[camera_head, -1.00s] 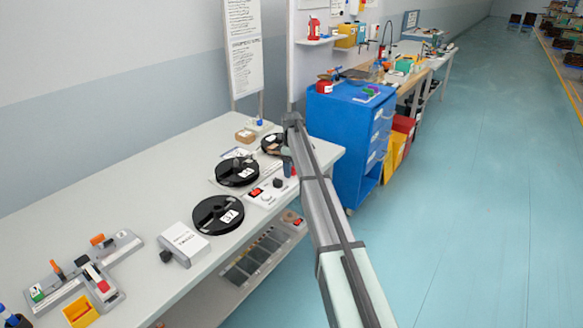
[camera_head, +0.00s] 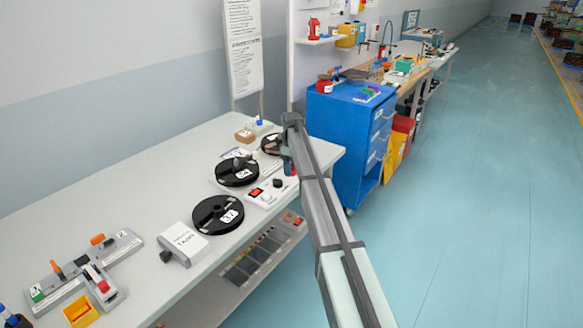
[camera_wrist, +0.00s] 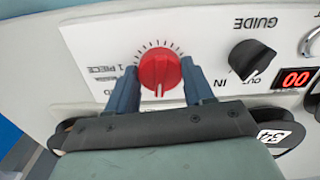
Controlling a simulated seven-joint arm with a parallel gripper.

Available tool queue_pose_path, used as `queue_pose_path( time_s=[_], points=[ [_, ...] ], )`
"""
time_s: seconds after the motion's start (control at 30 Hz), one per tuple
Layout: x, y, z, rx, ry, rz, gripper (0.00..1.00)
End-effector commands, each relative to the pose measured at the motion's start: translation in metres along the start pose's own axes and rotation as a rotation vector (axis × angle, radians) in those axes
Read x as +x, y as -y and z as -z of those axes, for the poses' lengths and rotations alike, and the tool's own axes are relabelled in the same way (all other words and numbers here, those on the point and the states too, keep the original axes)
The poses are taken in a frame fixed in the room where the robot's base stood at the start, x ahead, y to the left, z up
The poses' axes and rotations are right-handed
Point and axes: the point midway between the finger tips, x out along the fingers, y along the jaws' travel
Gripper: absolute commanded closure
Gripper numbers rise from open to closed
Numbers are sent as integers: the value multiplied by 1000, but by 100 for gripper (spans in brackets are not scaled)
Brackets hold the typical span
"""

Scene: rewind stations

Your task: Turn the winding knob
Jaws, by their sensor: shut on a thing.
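A red knob (camera_wrist: 159,66) with a white pointer line sits on a white panel (camera_wrist: 100,45), inside a ring of tick marks, beside a label reading "1 PIECE". My gripper (camera_wrist: 160,84) has one blue finger on each side of it, shut on the knob. In the head view my gripper (camera_head: 289,166) is at the far right end of the bench, and the arm hides part of that area. The control panel (camera_head: 265,197) shows beside a black reel (camera_head: 237,180).
A black knob (camera_wrist: 250,60) marked GUIDE, IN and OUT, and a red display (camera_wrist: 297,78) sit near the red knob. Another black reel (camera_head: 218,225) lies nearer on the bench (camera_head: 120,195). A blue cabinet (camera_head: 345,130) stands just beyond the arm. The floor to the right is open.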

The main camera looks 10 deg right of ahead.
Motion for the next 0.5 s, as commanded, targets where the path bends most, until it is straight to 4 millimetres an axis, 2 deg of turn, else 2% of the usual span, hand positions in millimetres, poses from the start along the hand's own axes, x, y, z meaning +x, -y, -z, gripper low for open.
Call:
queue_pose_path(
  time_s=[0.5],
  points=[
    [0, 0, 0, 464, 0, 0, 79]
  ],
)
